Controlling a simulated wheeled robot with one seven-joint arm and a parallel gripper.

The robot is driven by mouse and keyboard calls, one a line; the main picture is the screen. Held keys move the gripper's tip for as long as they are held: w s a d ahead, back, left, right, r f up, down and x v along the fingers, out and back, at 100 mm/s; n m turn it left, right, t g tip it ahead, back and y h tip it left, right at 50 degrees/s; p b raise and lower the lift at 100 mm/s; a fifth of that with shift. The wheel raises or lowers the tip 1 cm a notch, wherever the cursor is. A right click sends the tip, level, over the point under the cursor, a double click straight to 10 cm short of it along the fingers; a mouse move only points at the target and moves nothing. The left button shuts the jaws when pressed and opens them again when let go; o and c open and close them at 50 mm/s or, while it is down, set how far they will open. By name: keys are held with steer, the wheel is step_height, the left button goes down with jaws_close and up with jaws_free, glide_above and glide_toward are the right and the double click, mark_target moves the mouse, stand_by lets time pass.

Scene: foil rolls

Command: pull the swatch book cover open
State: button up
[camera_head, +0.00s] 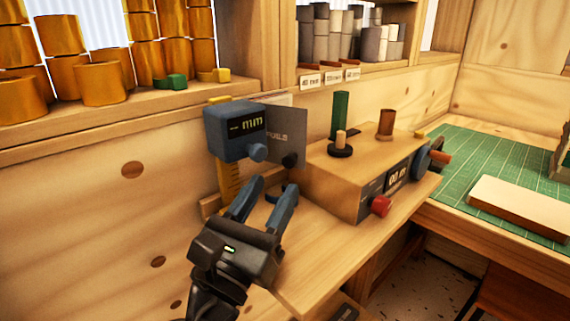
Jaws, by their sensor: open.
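A grey upright panel with faint lettering (290,135) stands behind the blue gauge; it looks like the swatch book cover. A pale sheet edge shows behind its top. Its left part is hidden by the gauge, and I cannot tell how far open it is. My gripper (272,193) is in front of and below the panel, over the wooden shelf. Its two blue fingers are apart, point up and away, and hold nothing visible.
The blue gauge (236,131) on its yellow post stands just left of the panel. A wooden box (345,165) with a red knob, display and spools stands to the right. The wooden shelf (325,255) is bare in front. Gold rolls (102,83) fill the upper left ledge.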

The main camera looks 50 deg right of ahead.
mark_target(287, 165)
steer(key=shift+p+x, duration=0.35)
steer(key=shift+x, duration=2.35)
steer(key=shift+c, duration=0.4)
jaws_close()
